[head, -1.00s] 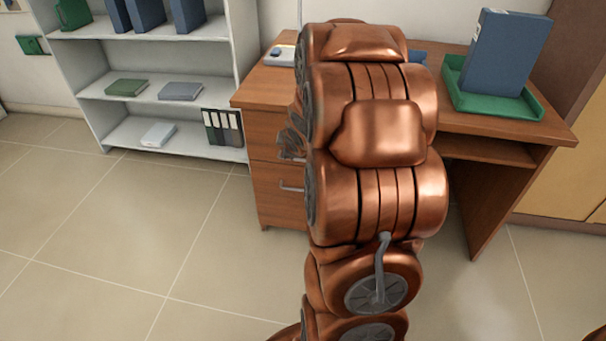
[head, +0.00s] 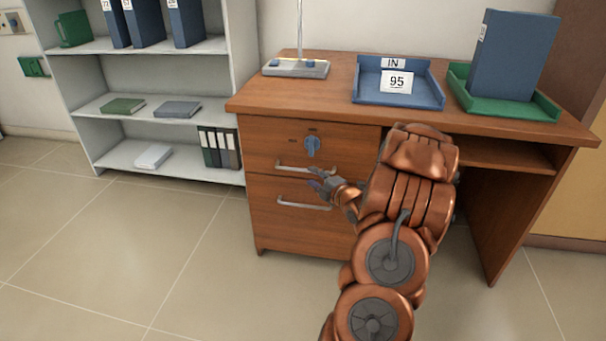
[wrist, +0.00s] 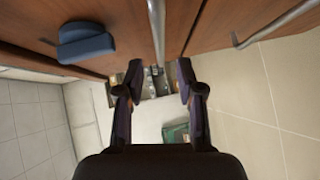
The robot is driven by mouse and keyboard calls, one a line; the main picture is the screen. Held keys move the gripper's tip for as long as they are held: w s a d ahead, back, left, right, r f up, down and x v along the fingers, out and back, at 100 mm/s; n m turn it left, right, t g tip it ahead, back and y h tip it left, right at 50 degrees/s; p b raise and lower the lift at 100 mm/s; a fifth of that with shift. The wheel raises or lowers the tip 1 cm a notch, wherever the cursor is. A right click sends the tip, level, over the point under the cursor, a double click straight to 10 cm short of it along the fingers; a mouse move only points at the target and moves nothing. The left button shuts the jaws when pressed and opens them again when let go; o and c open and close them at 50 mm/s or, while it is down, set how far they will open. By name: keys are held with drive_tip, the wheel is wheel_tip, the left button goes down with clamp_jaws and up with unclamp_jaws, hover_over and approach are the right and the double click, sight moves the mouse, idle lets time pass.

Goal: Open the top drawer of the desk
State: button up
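The wooden desk (head: 440,110) has a top drawer (head: 262,140) with a blue knob (head: 312,146) and a silver bar handle (head: 290,167). The drawer front looks flush with the desk. My gripper (head: 316,178) is at the right end of this handle in the head view. In the wrist view, my gripper (wrist: 157,80) is open, its two dark fingers apart. The top handle (wrist: 157,30) runs toward the gap between them, with the knob (wrist: 85,45) to its left. Whether the fingers touch the handle, I cannot tell.
The lower drawer's handle (head: 303,204) is just below my gripper. A blue tray marked 95 (head: 425,98), a green tray (head: 510,108) with a blue binder (head: 512,55) and a lamp base (head: 295,68) stand on the desk. A white shelf (head: 150,55) is at left. Floor before the desk is clear.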

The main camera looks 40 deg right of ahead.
sight(303, 170)
drive_tip(key=shift+b+x, duration=0.55)
drive_tip(key=shift+x, duration=2.8)
clamp_jaws()
